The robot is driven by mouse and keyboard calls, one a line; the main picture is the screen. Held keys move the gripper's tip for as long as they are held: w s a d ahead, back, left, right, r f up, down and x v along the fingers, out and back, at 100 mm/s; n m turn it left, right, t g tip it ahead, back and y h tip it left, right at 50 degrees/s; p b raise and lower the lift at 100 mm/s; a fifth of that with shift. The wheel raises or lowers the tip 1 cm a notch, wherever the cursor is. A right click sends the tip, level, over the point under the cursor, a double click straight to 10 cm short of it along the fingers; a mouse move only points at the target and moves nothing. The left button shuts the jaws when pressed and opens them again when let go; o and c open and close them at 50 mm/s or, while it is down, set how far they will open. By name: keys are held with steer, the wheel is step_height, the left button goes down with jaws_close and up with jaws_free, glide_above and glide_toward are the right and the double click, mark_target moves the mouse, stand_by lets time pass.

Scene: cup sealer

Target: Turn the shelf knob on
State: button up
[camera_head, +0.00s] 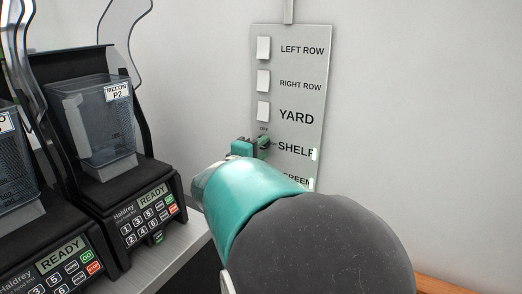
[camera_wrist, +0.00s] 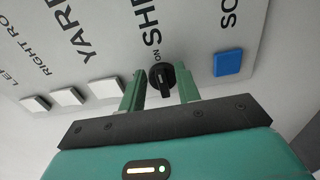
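The shelf knob (camera_wrist: 162,77) is a round black dial with a raised grip, beside the SHELF label on the grey switch panel (camera_head: 319,75). A small ON mark sits near it in the wrist view. My gripper (camera_wrist: 160,79) is open, with one green finger on each side of the knob. In the head view my gripper (camera_head: 264,144) is at the panel beside the SHELF label and mostly hides the knob.
White switches for LEFT ROW (camera_head: 263,48), RIGHT ROW (camera_head: 263,81) and YARD (camera_head: 263,111) are above the knob. A blue button (camera_wrist: 228,63) is close to my finger. Black blenders, one with a clear jug (camera_head: 93,125), stand on the counter at left. The wall at right is clear.

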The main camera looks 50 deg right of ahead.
steer(key=shift+a, duration=0.1)
steer(key=s+a, duration=0.1)
steer(key=a, duration=1.2)
steer(key=shift+s+a, duration=0.15)
steer(key=shift+a, duration=0.1)
steer(key=shift+f, duration=0.1)
steer(key=s+a+f+m+y, duration=0.1)
steer(key=s+a+f+y, duration=0.4)
steer(key=a+f+y, duration=0.45)
steer(key=a+f+t+y, duration=0.2)
steer(key=a+y, duration=0.6)
steer(key=a, duration=0.9)
steer(key=shift+w+a+t, duration=0.2)
steer(key=shift+a+t, duration=0.15)
steer(key=shift+t, duration=0.65)
